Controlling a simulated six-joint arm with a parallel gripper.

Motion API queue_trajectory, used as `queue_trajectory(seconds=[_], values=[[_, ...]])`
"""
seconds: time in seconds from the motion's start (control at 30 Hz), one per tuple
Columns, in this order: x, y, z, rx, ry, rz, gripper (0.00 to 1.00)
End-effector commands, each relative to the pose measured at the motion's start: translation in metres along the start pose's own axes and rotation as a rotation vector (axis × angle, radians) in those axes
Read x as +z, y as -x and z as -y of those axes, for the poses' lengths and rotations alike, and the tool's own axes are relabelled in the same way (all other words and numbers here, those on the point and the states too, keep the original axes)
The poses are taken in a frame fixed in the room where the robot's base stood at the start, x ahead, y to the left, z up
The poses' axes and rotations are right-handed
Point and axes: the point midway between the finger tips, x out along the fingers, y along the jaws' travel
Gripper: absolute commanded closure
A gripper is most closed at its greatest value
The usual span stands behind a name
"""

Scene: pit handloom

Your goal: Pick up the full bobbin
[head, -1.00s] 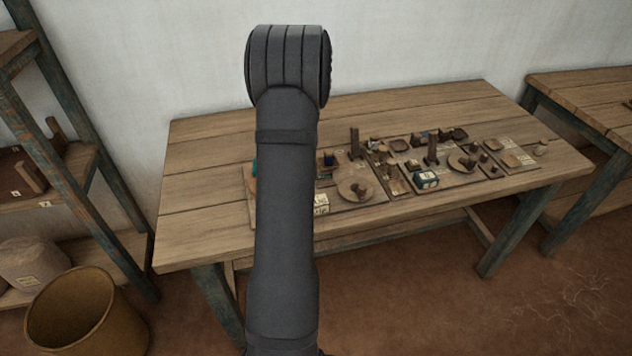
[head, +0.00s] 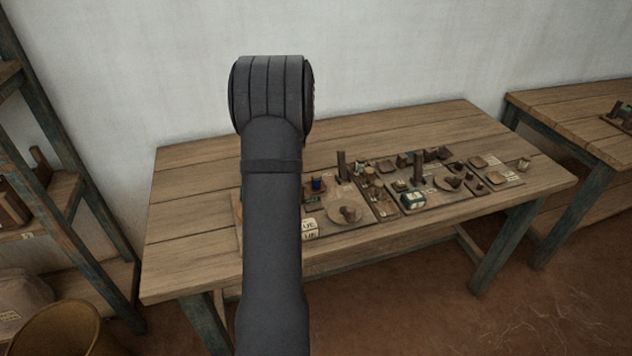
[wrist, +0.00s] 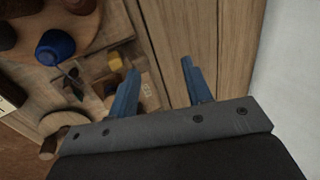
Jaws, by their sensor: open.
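In the wrist view my gripper (wrist: 160,68) is open. Its two blue fingers are apart over the wooden table, with nothing between them. A blue, round-topped piece (wrist: 55,47) sits on a round wooden plate to the left of the fingers; I cannot tell whether it is the full bobbin. In the head view a small dark blue and red piece (head: 317,185) stands on the table board just right of my arm; it may be a bobbin. My gripper is hidden behind my arm in the head view.
The wooden table (head: 190,220) carries boards crowded with small pieces, including an upright post (head: 341,165) and a round plate (head: 345,211). Its left and back parts are bare. A shelf (head: 65,190) stands left and another table (head: 560,112) right.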

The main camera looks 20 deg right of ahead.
Motion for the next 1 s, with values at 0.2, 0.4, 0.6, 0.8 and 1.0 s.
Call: queue_trajectory(seconds=[0.2, 0.4, 0.6, 0.8, 1.0], values=[[0.000, 0.000, 0.000, 0.000, 0.000, 0.000, 0.55], [0.000, 0.000, 0.000, 0.000, 0.000, 0.000, 0.55], [0.000, 0.000, 0.000, 0.000, 0.000, 0.000, 0.45], [0.000, 0.007, -0.003, 0.005, 0.040, -0.012, 0.45], [-0.001, 0.053, -0.032, 0.071, 0.371, -0.099, 0.45]])
